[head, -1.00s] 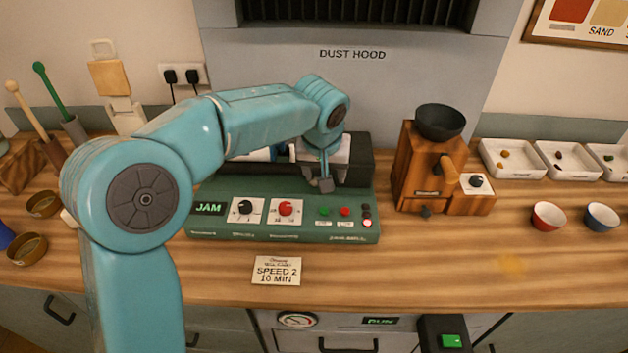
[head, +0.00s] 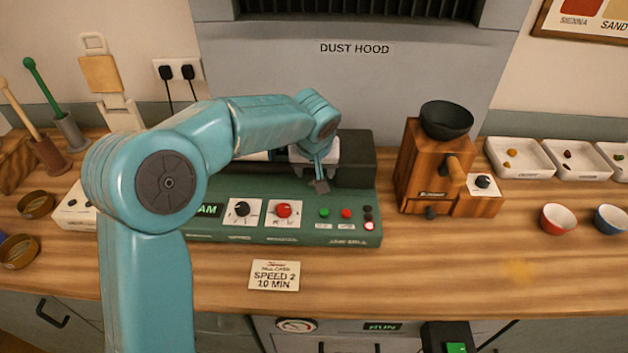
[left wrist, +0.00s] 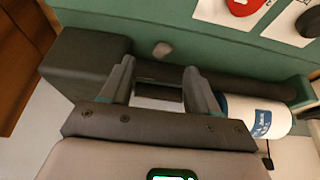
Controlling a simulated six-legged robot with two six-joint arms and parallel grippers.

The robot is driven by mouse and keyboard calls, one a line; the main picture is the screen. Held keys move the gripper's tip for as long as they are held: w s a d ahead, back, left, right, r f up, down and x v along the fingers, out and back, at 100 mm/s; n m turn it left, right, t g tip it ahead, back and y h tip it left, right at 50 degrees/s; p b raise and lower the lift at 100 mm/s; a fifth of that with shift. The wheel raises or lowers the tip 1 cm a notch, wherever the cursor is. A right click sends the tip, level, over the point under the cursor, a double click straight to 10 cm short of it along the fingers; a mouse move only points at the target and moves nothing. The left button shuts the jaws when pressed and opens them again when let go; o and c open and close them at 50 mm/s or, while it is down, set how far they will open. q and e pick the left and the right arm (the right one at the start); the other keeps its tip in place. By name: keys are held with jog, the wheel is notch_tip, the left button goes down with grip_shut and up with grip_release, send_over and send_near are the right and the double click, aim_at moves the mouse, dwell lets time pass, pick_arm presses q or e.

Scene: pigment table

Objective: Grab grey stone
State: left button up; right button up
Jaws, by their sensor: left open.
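A small grey stone (left wrist: 162,49) shows in the left wrist view, beside the dark roller on the green jar mill. It lies just beyond my left gripper (left wrist: 158,72), in line with the gap between the fingers. The fingers are apart with nothing between them that I can make out as held. In the head view my left gripper (head: 321,186) hangs over the back of the jar mill (head: 310,232). The stone cannot be made out in the head view. My right gripper is not in view.
A white jar with a blue label (left wrist: 255,115) lies by the roller, right of my fingers. A wooden grinder (head: 425,170) with a dark bowl (head: 447,120) stands right of the mill. A card (head: 274,275) lies in front.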

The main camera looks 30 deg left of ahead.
aim_at(313, 190)
pick_arm(q)
jog(key=p+x, duration=0.1)
jog(key=x, duration=0.5)
jog(key=shift+s+a, duration=0.1)
jog(key=shift+a, duration=0.05)
jog(key=shift+s, duration=0.1)
jog(key=shift+c, duration=1.2)
jog(key=c, duration=0.9)
